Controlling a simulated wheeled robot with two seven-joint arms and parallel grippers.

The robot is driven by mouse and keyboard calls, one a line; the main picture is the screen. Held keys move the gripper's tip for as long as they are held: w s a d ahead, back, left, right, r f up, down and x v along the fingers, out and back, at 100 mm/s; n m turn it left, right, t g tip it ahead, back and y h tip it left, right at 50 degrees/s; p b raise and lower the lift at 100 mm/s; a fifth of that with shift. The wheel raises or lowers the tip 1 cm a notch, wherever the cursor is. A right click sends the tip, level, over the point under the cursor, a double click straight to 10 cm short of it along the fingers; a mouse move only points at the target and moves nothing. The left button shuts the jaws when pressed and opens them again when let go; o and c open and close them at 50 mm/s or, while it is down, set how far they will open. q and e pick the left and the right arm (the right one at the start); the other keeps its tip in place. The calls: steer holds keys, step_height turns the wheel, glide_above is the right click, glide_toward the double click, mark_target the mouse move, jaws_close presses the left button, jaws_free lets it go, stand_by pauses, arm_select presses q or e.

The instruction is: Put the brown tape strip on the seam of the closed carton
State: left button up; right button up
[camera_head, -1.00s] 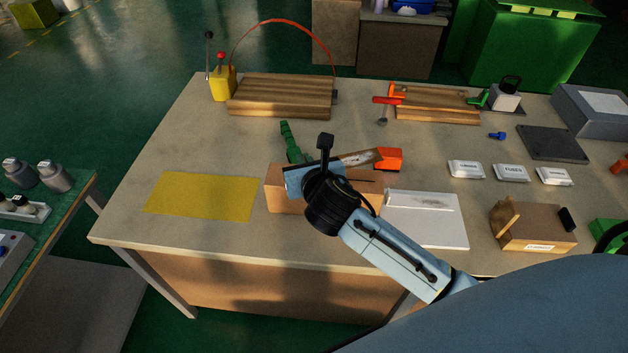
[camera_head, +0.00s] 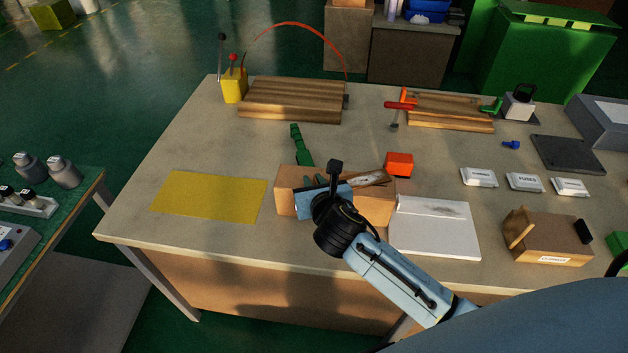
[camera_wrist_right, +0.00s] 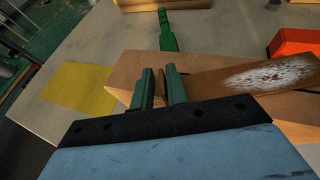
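The closed carton (camera_head: 287,190) is a plain brown box near the middle of the bench; its top also shows in the right wrist view (camera_wrist_right: 190,65). The brown tape strip (camera_head: 371,178) has a whitish worn patch and lies over the carton's top, reaching right. My right gripper (camera_head: 314,181) is over the carton. In the right wrist view its green fingers (camera_wrist_right: 161,88) are close together at the strip's left end (camera_wrist_right: 265,80), apparently holding it. The seam is hidden, and I cannot tell whether the strip touches the carton. My left gripper is out of view.
A green tool (camera_head: 301,145) lies behind the carton and an orange block (camera_head: 399,163) at its right rear. A yellow mat (camera_head: 208,196) is left, a white panel (camera_head: 433,232) right. A labelled brown box (camera_head: 550,240) stands further right.

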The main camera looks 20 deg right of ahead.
steer(key=shift+o, duration=0.8)
steer(key=shift+r, duration=0.1)
steer(key=shift+s+r, duration=0.15)
steer(key=shift+r, duration=0.05)
steer(key=p+v, duration=0.2)
steer(key=v, duration=0.9)
steer(key=shift+s, duration=0.3)
steer(key=shift+a+r, duration=0.1)
steer(key=shift+a, duration=0.05)
